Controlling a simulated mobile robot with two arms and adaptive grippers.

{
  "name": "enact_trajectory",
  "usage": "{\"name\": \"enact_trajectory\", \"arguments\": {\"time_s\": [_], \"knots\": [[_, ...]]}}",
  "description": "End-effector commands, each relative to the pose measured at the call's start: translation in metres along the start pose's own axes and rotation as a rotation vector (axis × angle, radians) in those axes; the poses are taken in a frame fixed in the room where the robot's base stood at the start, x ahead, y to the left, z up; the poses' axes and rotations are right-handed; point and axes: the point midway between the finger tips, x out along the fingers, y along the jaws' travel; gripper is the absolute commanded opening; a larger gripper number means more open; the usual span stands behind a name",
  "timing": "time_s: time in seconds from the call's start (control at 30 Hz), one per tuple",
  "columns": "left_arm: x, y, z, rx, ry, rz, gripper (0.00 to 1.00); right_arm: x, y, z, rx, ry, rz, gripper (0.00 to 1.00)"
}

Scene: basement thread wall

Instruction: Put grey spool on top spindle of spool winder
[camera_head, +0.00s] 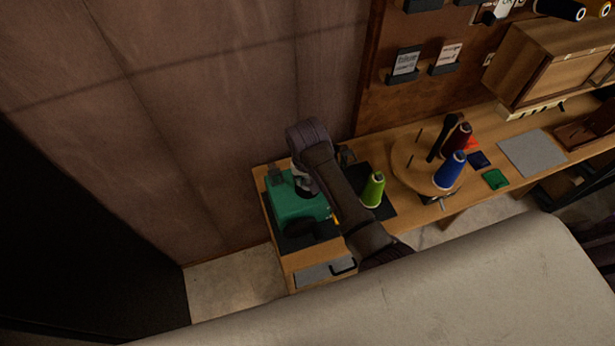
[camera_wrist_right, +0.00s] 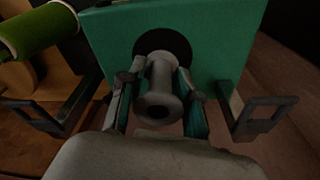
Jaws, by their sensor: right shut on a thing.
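The spool winder is a green box (camera_head: 302,207) on a dark mat at the left end of the bench. In the right wrist view its green face (camera_wrist_right: 225,50) fills the upper middle, with a dark round disc (camera_wrist_right: 181,42) on it. My right gripper (camera_wrist_right: 160,84) is shut on the grey spool (camera_wrist_right: 157,108), one finger on each side. The spool's flanged end with its hole faces the wrist camera. Its far end lies in front of the disc; I cannot tell whether it is on a spindle. In the head view my right arm covers part of the winder. My left gripper is not in view.
A lime green cone spool (camera_head: 373,190) stands right of the winder and shows in the wrist view (camera_wrist_right: 40,32). A round wooden stand (camera_head: 404,176) holds blue (camera_head: 450,170) and dark red (camera_head: 459,140) spools. The wall rises close behind the bench (camera_head: 263,172).

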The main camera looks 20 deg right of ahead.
Motion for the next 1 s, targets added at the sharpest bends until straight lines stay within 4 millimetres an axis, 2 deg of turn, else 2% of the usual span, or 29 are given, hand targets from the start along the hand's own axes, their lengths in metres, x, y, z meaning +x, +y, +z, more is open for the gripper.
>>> {"name": "enact_trajectory", "arguments": {"time_s": [0.37, 0.4, 0.53, 0.87, 1.0], "knots": [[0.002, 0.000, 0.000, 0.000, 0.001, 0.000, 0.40, 0.006, 0.000, 0.001, 0.000, 0.000, 0.000, 0.20], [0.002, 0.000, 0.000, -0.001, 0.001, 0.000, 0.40, 0.006, 0.000, 0.001, 0.000, 0.000, 0.000, 0.40], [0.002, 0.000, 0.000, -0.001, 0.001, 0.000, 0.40, 0.006, 0.000, 0.001, 0.000, 0.000, 0.000, 0.61], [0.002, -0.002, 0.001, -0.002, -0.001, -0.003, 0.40, 0.004, 0.000, 0.001, 0.000, 0.001, -0.001, 0.62], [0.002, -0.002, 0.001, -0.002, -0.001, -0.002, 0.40, -0.009, -0.001, 0.000, 0.000, 0.003, -0.002, 0.62]]}}
